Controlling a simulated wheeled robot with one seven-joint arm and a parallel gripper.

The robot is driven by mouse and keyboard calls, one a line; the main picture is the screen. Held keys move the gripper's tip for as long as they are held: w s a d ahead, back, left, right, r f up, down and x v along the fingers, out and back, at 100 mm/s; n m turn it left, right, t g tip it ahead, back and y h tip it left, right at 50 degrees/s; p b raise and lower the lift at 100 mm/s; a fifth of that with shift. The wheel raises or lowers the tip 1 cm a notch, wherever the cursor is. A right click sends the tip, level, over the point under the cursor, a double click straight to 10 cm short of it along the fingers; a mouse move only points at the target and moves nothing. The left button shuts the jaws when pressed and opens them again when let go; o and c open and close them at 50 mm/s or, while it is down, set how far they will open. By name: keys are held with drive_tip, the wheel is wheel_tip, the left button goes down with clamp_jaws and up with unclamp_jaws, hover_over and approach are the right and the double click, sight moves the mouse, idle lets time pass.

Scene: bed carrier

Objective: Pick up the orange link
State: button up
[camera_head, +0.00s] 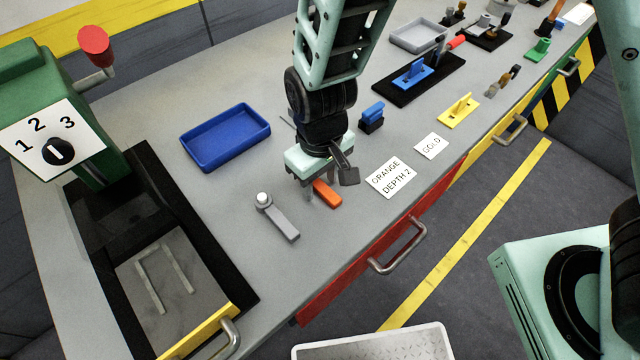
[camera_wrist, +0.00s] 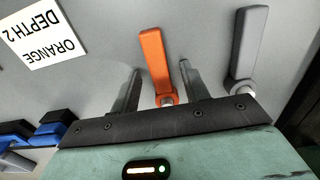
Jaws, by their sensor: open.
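The orange link (camera_wrist: 155,62) is a short flat bar with a round peg end, lying on the grey workbench. In the head view the orange link (camera_head: 327,193) shows just beside my gripper's fingers. My gripper (camera_head: 322,190) is open and points down over it. In the wrist view my gripper (camera_wrist: 157,84) has one finger on each side of the link's peg end, with gaps to both. The fingers are not closed on it. Part of the link is hidden behind the gripper in the head view.
A grey link (camera_head: 280,219) lies close by on the left; it also shows in the wrist view (camera_wrist: 247,45). A blue tray (camera_head: 226,160) sits behind left. A label reading ORANGE DEPTH 2 (camera_head: 390,178) and a blue block (camera_head: 373,112) are to the right.

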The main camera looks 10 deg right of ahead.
clamp_jaws()
